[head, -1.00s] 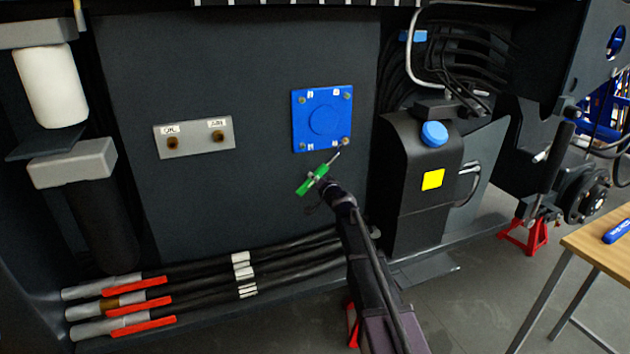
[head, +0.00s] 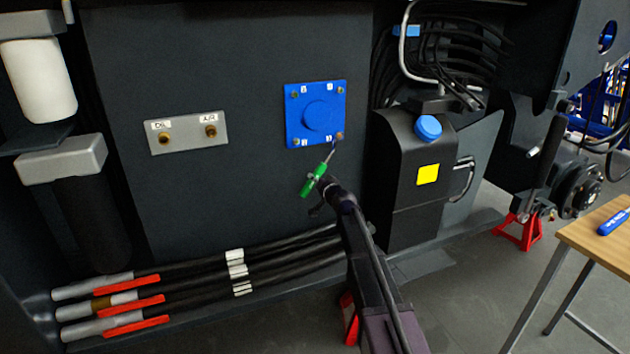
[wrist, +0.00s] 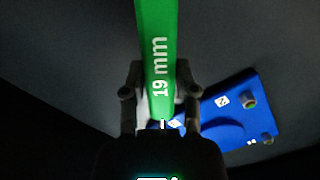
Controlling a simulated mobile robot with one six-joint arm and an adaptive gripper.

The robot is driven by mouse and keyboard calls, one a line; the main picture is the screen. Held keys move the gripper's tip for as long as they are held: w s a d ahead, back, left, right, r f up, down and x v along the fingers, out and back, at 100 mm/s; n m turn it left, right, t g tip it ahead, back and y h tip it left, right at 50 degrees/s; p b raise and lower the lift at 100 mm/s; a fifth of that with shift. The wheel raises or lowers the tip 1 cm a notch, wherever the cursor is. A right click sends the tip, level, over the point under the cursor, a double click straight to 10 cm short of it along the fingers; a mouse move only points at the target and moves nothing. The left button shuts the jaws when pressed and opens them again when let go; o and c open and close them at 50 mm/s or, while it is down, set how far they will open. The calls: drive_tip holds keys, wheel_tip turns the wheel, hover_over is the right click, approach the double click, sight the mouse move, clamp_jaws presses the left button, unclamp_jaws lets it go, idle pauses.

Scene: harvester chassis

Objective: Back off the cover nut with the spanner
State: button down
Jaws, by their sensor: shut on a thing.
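My gripper (head: 323,187) is shut on the green-handled spanner (head: 313,180). In the wrist view my gripper (wrist: 158,80) has a finger on each side of the green handle (wrist: 155,40), marked "19 mm". The spanner slants up to the right in the head view. Its thin metal end (head: 331,153) is close below the cover's lower right nut (head: 340,136); I cannot tell whether it touches or fits it. The blue square cover (head: 297,115) has a nut at each corner and a round raised middle. The wrist view shows part of the cover (wrist: 225,115), with the spanner's working end hidden.
A grey plate with OIL and AIR ports (head: 187,133) is left of the cover. A black tank with a blue cap (head: 428,127) stands close to the right. Hoses with red handles (head: 128,303) run below. A wooden table (head: 590,235) is far right.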

drive_tip(key=d+f+n, duration=0.1)
drive_tip(key=d+n+b, duration=0.1)
drive_tip(key=shift+w+d+f, duration=0.3)
drive_tip(key=shift+w+f, duration=0.05)
drive_tip(key=shift+w, duration=0.05)
idle(0.4)
drive_tip(key=shift+d, duration=0.1)
idle(0.3)
drive_tip(key=shift+w+d+f+n+h+b, duration=0.15)
drive_tip(key=shift+d+f+n+b, duration=0.1)
drive_tip(key=shift+d+n, duration=0.15)
drive_tip(key=shift+w+d+f+n+h+b, duration=0.1)
drive_tip(key=shift+w+d+n+b, duration=0.15)
drive_tip(key=shift+d, duration=0.2)
drive_tip(key=shift+w+d+f+n+h+b, duration=0.1)
drive_tip(key=shift+d+f+n+b, duration=0.1)
drive_tip(key=shift+d+n, duration=0.2)
drive_tip(key=shift+d, duration=0.2)
drive_tip(key=shift+w+d+n, duration=0.1)
drive_tip(key=shift+d+n, duration=0.15)
drive_tip(key=shift+a, duration=0.2)
